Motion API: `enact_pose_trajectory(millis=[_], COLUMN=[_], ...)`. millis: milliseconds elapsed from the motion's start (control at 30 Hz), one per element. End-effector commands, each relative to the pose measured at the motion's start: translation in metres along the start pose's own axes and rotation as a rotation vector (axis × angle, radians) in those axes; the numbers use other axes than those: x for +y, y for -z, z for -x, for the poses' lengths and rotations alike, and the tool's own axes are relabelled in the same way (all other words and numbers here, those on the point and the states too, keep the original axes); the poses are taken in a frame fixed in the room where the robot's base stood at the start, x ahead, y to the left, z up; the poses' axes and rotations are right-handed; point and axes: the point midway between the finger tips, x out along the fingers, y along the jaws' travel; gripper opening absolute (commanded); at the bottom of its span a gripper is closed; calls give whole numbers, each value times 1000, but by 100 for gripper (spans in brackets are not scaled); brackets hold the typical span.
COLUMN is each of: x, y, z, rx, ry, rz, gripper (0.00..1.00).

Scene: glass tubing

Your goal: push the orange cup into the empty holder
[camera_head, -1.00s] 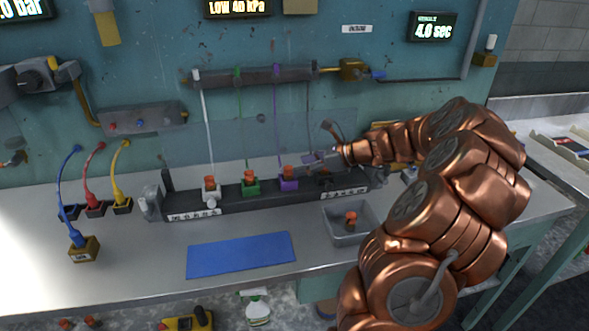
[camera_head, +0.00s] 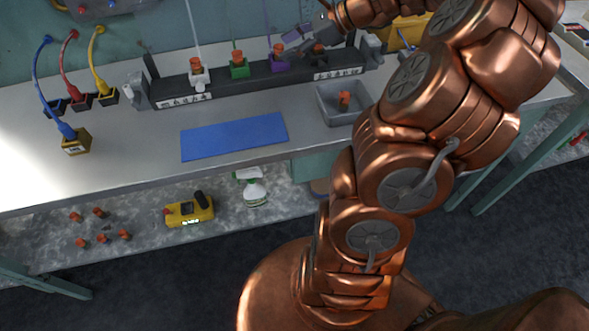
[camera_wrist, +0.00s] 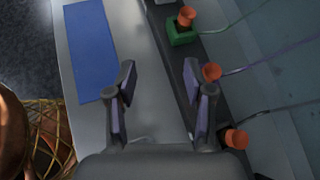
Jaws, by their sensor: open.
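The black rack (camera_head: 220,93) carries a white holder (camera_head: 199,82), a green holder (camera_head: 239,70) and a purple holder (camera_head: 279,65), each with an orange cup. The green holder (camera_wrist: 181,36) and its orange cup (camera_wrist: 187,16) show in the wrist view. One orange cup (camera_wrist: 211,72) is beside my right-hand finger, which hides its holder. Another orange cup (camera_wrist: 235,138) sits lower right at a dark holder; I cannot tell how deep it is seated. My gripper (camera_wrist: 160,80) is open and empty. In the head view my gripper (camera_head: 300,42) is over the rack's right part.
A grey bin (camera_head: 330,117) with an orange cup (camera_head: 343,99) stands in front of the rack. A blue mat (camera_head: 235,137) lies to its left. Cabled blocks (camera_head: 76,144) stand at left. Thin lines rise from the holders. Loose orange pieces (camera_head: 100,213) lie on the lower shelf.

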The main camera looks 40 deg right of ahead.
Motion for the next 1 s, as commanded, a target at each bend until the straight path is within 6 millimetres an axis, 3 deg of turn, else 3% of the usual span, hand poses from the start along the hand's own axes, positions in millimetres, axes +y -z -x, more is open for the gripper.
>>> enact_pose_trajectory(millis=[33, 100, 200, 400, 567, 700, 833, 1000], x=[26, 59, 109, 203, 267, 312, 343, 362], y=[-18, -36, -53, -62, -52, -33, -11, 12], z=[-18, -36, -55, -71, -63, -46, -25, -1], rx=[27, 64, 108, 180, 222, 247, 260, 265], ry=[-70, -157, -283, -531, -727, -899, -1054, -1203], rz=[103, 253, 456, 856, 1163, 1413, 1620, 1803], gripper=[52, 52, 52, 52, 52, 52, 52, 52])
